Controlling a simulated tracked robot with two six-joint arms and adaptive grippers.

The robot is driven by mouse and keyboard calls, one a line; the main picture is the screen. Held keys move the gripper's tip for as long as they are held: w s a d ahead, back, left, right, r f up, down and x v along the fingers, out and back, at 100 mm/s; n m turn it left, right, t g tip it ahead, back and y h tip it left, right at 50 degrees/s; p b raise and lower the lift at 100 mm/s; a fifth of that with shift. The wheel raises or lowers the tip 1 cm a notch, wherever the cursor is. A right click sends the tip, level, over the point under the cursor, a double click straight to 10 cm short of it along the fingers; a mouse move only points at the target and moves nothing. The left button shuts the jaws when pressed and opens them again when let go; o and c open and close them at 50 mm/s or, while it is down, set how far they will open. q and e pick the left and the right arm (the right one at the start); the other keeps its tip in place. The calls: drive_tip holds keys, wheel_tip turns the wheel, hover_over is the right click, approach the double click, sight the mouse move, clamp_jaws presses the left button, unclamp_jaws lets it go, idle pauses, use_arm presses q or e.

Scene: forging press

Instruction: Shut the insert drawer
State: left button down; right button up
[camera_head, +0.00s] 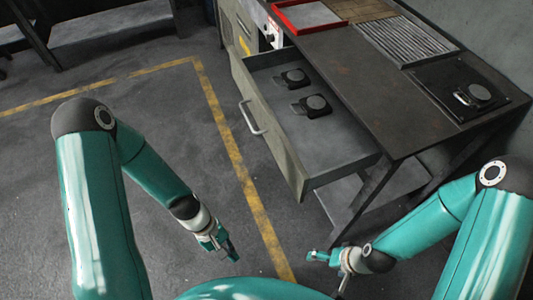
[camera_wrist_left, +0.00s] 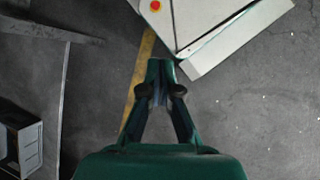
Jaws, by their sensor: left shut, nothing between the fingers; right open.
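The insert drawer (camera_head: 305,135) is pulled out to the left from under the dark workbench (camera_head: 350,75). Its front panel carries a pale bar handle (camera_head: 251,118). Two dark inserts with round tops (camera_head: 292,77) lie inside it; the rest of its floor is bare. My left gripper (camera_head: 230,250) is shut and empty, low in front of the drawer and apart from it. Its closed fingers also show in the left wrist view (camera_wrist_left: 161,68). My right gripper (camera_head: 314,256) is open and empty, below the drawer's near end and apart from it.
A red-rimmed tray (camera_head: 307,17), a ribbed plate (camera_head: 408,40) and a dark plate with a round piece (camera_head: 470,95) are on the workbench. Grey floor with a yellow line (camera_head: 225,130) lies clear left of the drawer. A pale box with a red button (camera_wrist_left: 205,25) shows in the wrist view.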

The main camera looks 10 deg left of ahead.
use_arm(q)
drive_tip(key=w+d+r+n+t+h+b, duration=0.1)
drive_tip(key=w+r+n+t+h+b, duration=0.15)
drive_tip(key=w+n+h, duration=0.35)
drive_tip(key=n+t+h+b, duration=0.3)
drive_tip(key=n+t, duration=0.7)
approach(275, 146)
drive_tip(key=p+x, duration=0.1)
drive_tip(key=x, duration=0.5)
drive_tip(key=shift+w+d+f, duration=0.2)
drive_tip(key=shift+d, duration=0.1)
drive_tip(key=shift+w+d, duration=0.15)
drive_tip(key=shift+d, duration=0.05)
use_arm(e)
wheel_tip(275, 146, down, 6)
drive_tip(key=shift+r, duration=0.2)
